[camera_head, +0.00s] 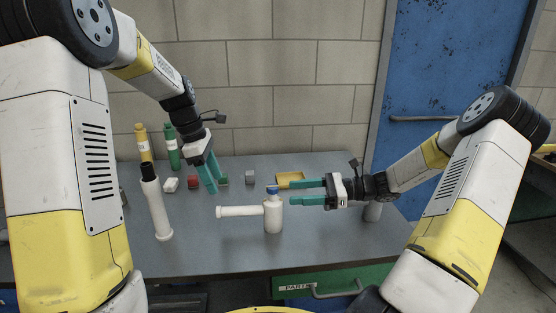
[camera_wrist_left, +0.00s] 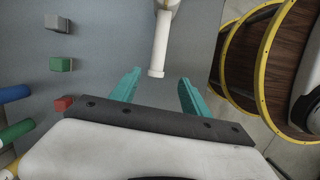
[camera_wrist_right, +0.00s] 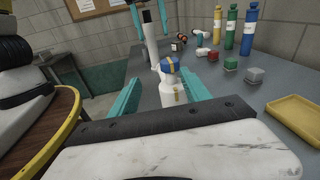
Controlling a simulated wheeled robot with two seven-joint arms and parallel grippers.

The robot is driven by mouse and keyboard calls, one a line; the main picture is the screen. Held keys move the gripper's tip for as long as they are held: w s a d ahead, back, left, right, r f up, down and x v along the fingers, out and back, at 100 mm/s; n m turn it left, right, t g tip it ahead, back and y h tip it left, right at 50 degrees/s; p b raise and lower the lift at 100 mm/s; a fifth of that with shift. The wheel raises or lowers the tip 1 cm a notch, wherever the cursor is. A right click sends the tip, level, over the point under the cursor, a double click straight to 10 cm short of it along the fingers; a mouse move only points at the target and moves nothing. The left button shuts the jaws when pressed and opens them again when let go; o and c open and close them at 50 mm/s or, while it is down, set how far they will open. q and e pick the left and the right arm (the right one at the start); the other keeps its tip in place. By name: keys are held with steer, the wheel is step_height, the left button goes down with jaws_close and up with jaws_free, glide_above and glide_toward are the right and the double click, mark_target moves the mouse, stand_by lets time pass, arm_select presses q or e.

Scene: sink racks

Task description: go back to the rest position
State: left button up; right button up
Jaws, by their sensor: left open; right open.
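My left gripper (camera_head: 213,188) is open and empty, pointing down above the table left of centre. In the left wrist view its spread teal fingers (camera_wrist_left: 158,85) show with the end of a white tube (camera_wrist_left: 157,62) beyond them. My right gripper (camera_head: 296,192) is open, its fingers pointing left, beside the blue-capped white bottle (camera_head: 273,214). In the right wrist view the bottle (camera_wrist_right: 172,92) stands ahead between the spread fingers (camera_wrist_right: 160,88); I cannot tell whether they touch it. The white tube (camera_head: 238,211) extends sideways from the bottle in the head view.
A tall white cylinder with a black top (camera_head: 158,208) stands at the table's left. Behind are yellow (camera_head: 144,145) and green (camera_head: 172,148) bottles, red (camera_head: 193,182) and grey (camera_head: 250,177) blocks, and a yellow tray (camera_head: 284,180). The grey table (camera_head: 210,250) is clear in front.

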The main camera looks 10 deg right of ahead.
arm_select(q)
steer(key=s+a+r+m+t, duration=0.3)
steer(key=s+r+m, duration=0.55)
steer(key=s, duration=0.25)
arm_select(e)
steer(key=s+a+r+n+g+h, duration=0.2)
steer(key=s+r+n+h, duration=0.1)
steer(key=s+n+h, duration=0.25)
steer(key=s+a+r+n+g+h, duration=0.1)
steer(key=s+a+r+n+h, duration=0.1)
steer(key=s+n+h, duration=0.3)
arm_select(q)
steer(key=s+a+r+m+t, duration=0.1)
steer(key=s+r+m+t, duration=0.1)
steer(key=s+m, duration=0.7)
steer(key=s+t, duration=0.1)
steer(key=s, duration=0.3)
steer(key=shift+s+a+r+y, duration=0.15)
steer(key=shift+s+y, duration=0.05)
steer(key=shift+y, duration=0.1)
arm_select(e)
steer(key=s+d+r+n+t+h, duration=0.4)
steer(key=s+r+n+t, duration=0.2)
steer(key=s+r+n, duration=0.3)
steer(key=shift+s+r+t, duration=0.3)
steer(key=shift+s+r, duration=0.6)
steer(key=shift+s, duration=0.2)
